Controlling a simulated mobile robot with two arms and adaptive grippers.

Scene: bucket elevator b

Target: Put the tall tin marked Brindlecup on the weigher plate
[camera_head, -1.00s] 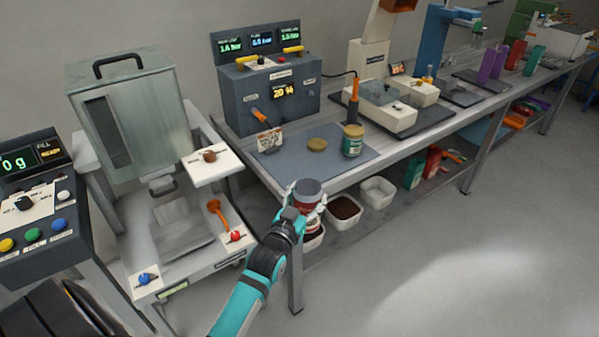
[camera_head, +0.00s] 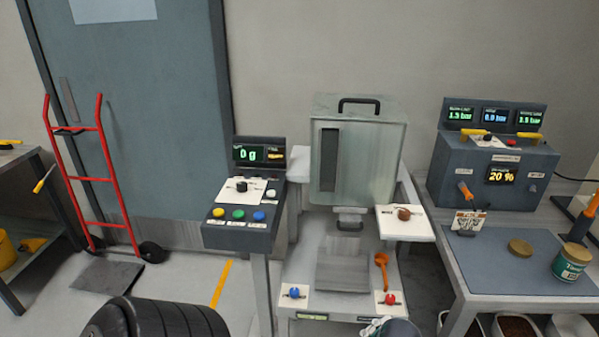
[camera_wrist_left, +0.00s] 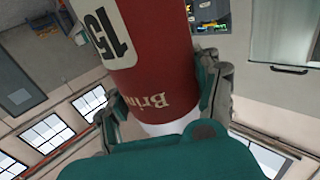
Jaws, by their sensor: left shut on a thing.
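My left gripper (camera_wrist_left: 165,98) is shut on a red tin (camera_wrist_left: 160,50) with a white label marked 15 and lettering that begins "Brin". The rest of the name is hidden. In the head view only the tin's dark grey top (camera_head: 402,328) shows, with pale finger parts (camera_head: 372,327) beside it at the bottom edge. The weigher plate (camera_head: 342,276) is a bare grey plate under the steel hopper (camera_head: 385,150). The tin is in front of the plate and to its right in the picture. The weigher display (camera_head: 247,155) reads 0 g. My right gripper is not in view.
An orange scoop (camera_head: 381,268) lies right of the plate. Blue (camera_head: 294,292) and red (camera_head: 390,299) knobs sit at the stand's front edge. A side shelf (camera_head: 406,222) juts out at right. The button console (camera_head: 240,215) stands left, the workbench (camera_head: 500,299) right.

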